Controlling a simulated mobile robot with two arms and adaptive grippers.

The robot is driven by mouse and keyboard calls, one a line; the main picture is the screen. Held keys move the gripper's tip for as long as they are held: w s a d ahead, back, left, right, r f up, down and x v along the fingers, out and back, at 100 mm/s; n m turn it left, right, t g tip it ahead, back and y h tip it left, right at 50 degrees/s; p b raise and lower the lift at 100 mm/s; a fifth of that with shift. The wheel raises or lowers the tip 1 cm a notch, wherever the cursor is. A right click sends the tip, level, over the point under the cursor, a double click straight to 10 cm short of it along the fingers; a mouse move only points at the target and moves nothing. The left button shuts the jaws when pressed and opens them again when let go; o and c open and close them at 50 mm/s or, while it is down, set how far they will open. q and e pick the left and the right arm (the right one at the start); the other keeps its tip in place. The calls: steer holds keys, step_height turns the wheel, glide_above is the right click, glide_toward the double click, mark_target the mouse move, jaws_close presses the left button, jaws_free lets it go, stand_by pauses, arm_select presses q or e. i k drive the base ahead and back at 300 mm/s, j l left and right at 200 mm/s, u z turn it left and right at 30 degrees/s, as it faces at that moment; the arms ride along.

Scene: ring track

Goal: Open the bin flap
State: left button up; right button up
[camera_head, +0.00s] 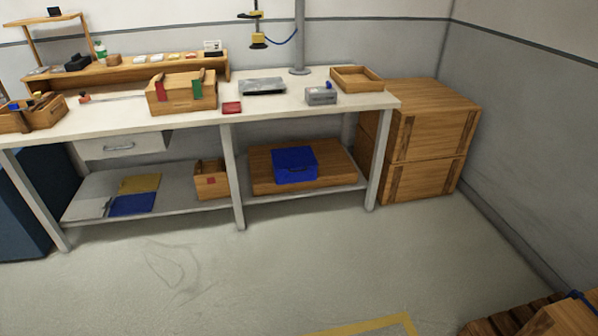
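No bin flap can be made out for certain. A blue box (295,166) with a lid-like top sits on a wooden board (342,174) on the lower shelf of the workbench; it looks shut, but I cannot tell if it is the bin. A dark blue cabinet or bin (22,205) stands at the left edge, partly hidden by the bench and cut off by the frame. Neither of my grippers is in view.
The white workbench (270,114) carries a wooden box (184,101), a grey device (321,96) and a wooden tray (357,78). Stacked wooden crates (435,125) stand right of it. A pallet (510,318) lies bottom right. The floor in front is clear.

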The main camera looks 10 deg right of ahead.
mark_target(301, 156)
steer(key=i+l+u, duration=0.2)
steer(key=i, duration=0.8)
